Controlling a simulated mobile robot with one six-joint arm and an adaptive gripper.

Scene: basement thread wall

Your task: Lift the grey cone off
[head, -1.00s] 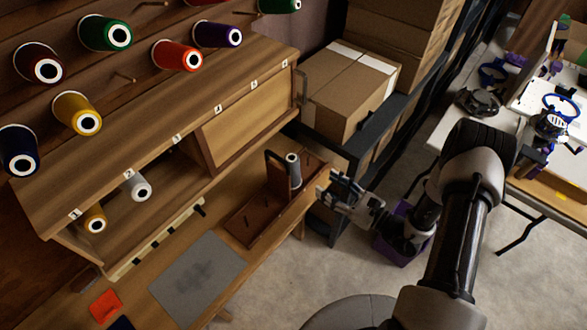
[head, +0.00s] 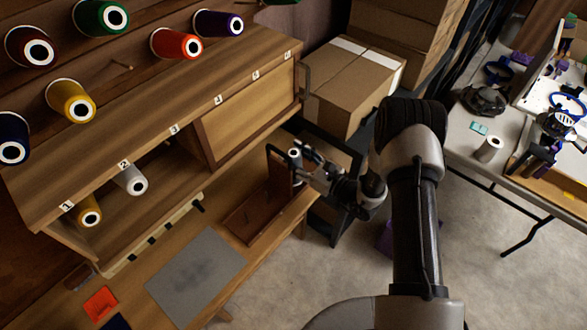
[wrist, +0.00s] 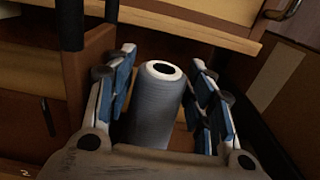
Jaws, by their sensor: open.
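The grey cone (wrist: 155,105) stands on a brown wooden stand (head: 262,212) on the bench. My gripper (wrist: 163,88) is open, with one blue-padded finger on each side of the cone; a narrow gap shows on the right. I cannot tell whether the left finger touches it. In the head view my gripper (head: 306,160) is at the cone, coming from the right, and only the top of the cone (head: 294,153) shows clearly. Its base is hidden behind my gripper in the wrist view.
An upright post of the stand (wrist: 72,60) is close left of my gripper. A numbered wooden shelf (head: 130,155) holds a pale cone (head: 131,180) and a yellow one (head: 85,212). Cardboard boxes (head: 345,85) stand behind. Another pale cone (head: 489,149) stands on the right table.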

